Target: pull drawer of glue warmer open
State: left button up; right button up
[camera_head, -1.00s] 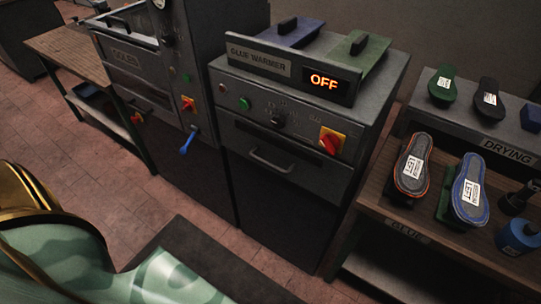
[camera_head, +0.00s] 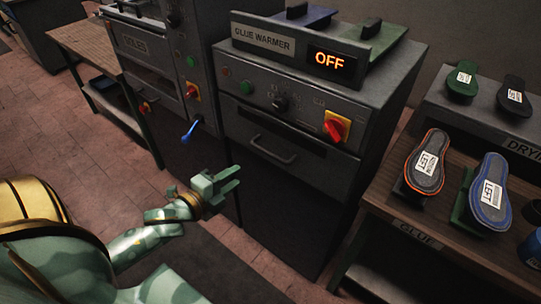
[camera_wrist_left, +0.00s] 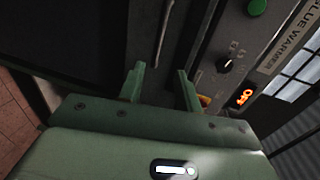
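The glue warmer (camera_head: 300,185) is a dark grey cabinet with a lit "OFF" display, a black knob and a red and yellow switch. Its drawer (camera_head: 315,165) looks shut, with a grey bar handle (camera_head: 273,151) across the front. My left gripper (camera_head: 232,177) is in front of the warmer, lower than the handle and to its left, apart from it. In the left wrist view its two green fingers (camera_wrist_left: 160,85) are spread with nothing between them, and the handle (camera_wrist_left: 163,35) shows beyond them. My right gripper does not show.
The soles machine (camera_head: 150,60) with a blue lever (camera_head: 190,132) stands left of the warmer. A wooden shelf (camera_head: 400,205) with shoe soles, marked glue, stands on the right. Dark matting and brick floor (camera_head: 95,150) are clear in front.

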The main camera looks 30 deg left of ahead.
aim_at(270, 152)
pick_arm(q)
jog(key=b+x, duration=0.2)
jog(key=x, duration=0.5)
jog(key=b+x, duration=0.2)
jog(key=x, duration=0.6)
jog(key=shift+w+f, duration=0.1)
jog(key=shift+f, duration=0.15)
jog(key=shift+w+d, duration=0.1)
jog(key=shift+w, duration=0.35)
grip_shut()
